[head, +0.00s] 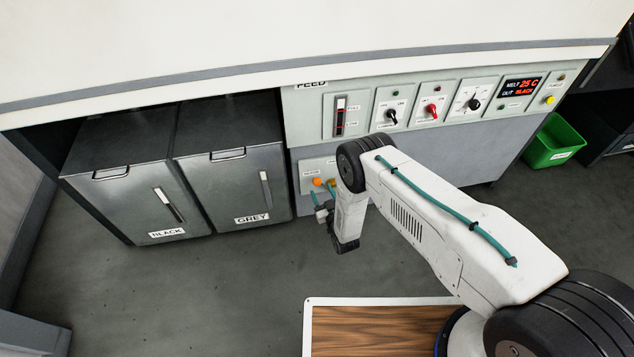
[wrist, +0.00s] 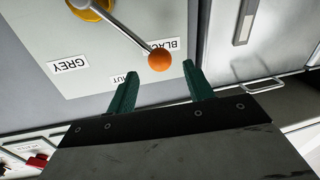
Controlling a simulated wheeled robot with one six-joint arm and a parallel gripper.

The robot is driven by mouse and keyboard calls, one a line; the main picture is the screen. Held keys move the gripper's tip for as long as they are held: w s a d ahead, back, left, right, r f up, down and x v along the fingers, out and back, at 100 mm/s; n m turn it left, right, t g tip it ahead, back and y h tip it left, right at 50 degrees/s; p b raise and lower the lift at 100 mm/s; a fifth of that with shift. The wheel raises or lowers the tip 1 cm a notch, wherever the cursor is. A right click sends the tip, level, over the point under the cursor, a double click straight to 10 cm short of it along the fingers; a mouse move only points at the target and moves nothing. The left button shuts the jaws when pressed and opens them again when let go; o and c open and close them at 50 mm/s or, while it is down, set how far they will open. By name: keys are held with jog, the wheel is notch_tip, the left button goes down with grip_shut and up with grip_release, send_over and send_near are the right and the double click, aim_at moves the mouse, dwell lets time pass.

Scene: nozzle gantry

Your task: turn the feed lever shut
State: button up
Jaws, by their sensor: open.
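The feed lever (wrist: 128,32) is a thin metal rod with an orange ball knob (wrist: 159,59) and a yellow hub at the top edge of the wrist view. It points to the BLACK label, which the knob partly covers. In the head view, the orange knob (head: 317,181) shows beside my gripper (head: 323,192) on the lower panel.
Two grey bins, labelled BLACK (head: 120,200) and GREY (head: 240,185), stand left of the panel. Above the lever is a control panel (head: 440,105) with switches and a display. A green crate (head: 553,143) stands at right. A wooden-topped surface (head: 375,330) is in front.

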aim_at(318, 181)
jog(key=x, duration=0.6)
grip_shut()
jog(key=shift+d, duration=0.15)
